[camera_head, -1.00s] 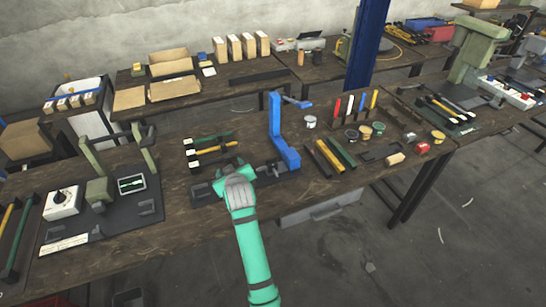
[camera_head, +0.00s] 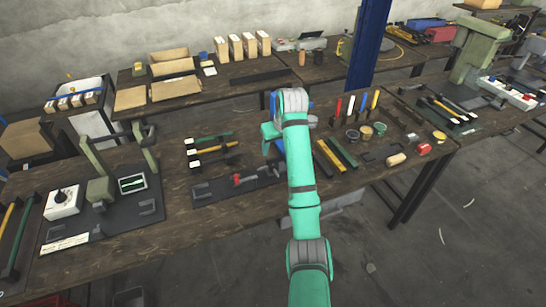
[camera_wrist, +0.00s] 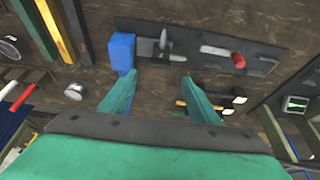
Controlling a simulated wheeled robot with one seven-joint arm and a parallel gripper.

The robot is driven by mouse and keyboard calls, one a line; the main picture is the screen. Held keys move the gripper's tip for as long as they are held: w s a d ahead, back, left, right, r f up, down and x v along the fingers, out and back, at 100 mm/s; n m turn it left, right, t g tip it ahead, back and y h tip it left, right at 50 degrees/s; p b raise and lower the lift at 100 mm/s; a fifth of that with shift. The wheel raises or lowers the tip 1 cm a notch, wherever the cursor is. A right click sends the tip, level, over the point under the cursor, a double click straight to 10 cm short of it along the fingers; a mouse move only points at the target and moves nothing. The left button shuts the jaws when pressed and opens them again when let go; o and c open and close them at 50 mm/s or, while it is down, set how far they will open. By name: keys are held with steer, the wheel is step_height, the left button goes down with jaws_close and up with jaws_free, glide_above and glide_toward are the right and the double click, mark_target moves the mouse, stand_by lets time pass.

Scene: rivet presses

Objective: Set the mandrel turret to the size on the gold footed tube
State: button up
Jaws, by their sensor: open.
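My gripper (camera_head: 268,148) is open and empty above the blue rivet press, and its fingers (camera_wrist: 155,82) are spread in the wrist view. The press's blue column (camera_wrist: 122,50) is mostly hidden by my arm in the head view. A dark turret with grey prongs (camera_wrist: 162,44) lies beside the column, beyond the fingertips and apart from them. A red cylindrical part (camera_head: 238,180) sits on the dark base plate (camera_head: 210,190); it also shows in the wrist view (camera_wrist: 218,52). A gold tube with a white end tag (camera_head: 215,148) lies behind the base. I cannot read its size.
Green and dark tubes (camera_head: 212,136) lie by the gold one. Yellow and green bars (camera_head: 335,155), small cups (camera_head: 365,132) and upright coloured handles (camera_head: 350,105) are on the right.

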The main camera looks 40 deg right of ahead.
mark_target(273, 164)
steer(key=x, duration=0.8)
steer(key=shift+w+f, duration=0.15)
steer(key=shift+f, duration=0.05)
steer(key=c, duration=1.1)
